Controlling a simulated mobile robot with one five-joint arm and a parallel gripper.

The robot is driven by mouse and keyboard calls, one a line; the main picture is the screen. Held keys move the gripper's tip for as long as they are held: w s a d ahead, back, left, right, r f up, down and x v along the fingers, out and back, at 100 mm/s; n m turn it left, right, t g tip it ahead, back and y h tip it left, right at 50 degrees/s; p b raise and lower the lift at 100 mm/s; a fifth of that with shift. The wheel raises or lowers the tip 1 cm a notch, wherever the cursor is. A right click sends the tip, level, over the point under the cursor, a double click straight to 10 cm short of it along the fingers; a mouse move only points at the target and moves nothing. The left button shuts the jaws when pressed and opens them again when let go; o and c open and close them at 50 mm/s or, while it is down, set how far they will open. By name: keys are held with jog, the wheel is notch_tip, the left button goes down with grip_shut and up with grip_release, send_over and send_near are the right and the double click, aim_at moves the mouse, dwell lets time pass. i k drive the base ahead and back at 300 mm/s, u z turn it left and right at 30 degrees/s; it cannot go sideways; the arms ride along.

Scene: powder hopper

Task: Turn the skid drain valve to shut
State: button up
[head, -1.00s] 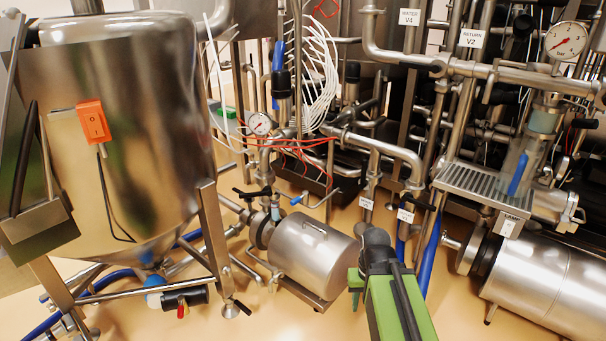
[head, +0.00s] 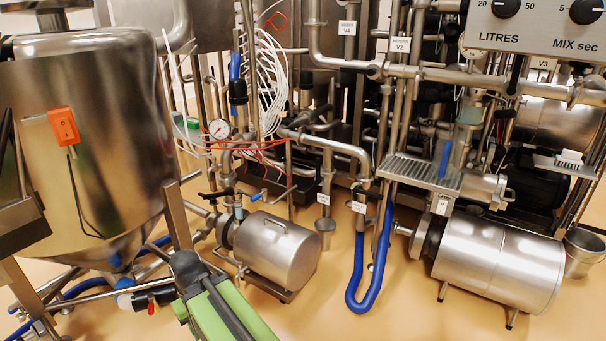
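No tag that I can read names the skid drain valve, so I cannot tell for sure which valve it is. A valve with a black lever (head: 217,194) and one with a blue-tipped lever (head: 259,195) sit on the pipework behind the small steel motor (head: 276,250). A red-handled valve (head: 152,306) is low under the hopper (head: 92,130), close to the left of my arm. My green arm with its dark joint shows at the bottom, left of centre. I see no gripper fingers; they are out of sight.
A blue hose (head: 366,295) loops down to the floor right of centre. A steel hopper leg (head: 178,218) is near my arm. Tan floor is clear at front centre.

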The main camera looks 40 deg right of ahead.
aim_at(317, 181)
jog(key=z, duration=0.4)
jog(key=i, duration=1.05)
jog(key=u, duration=0.35)
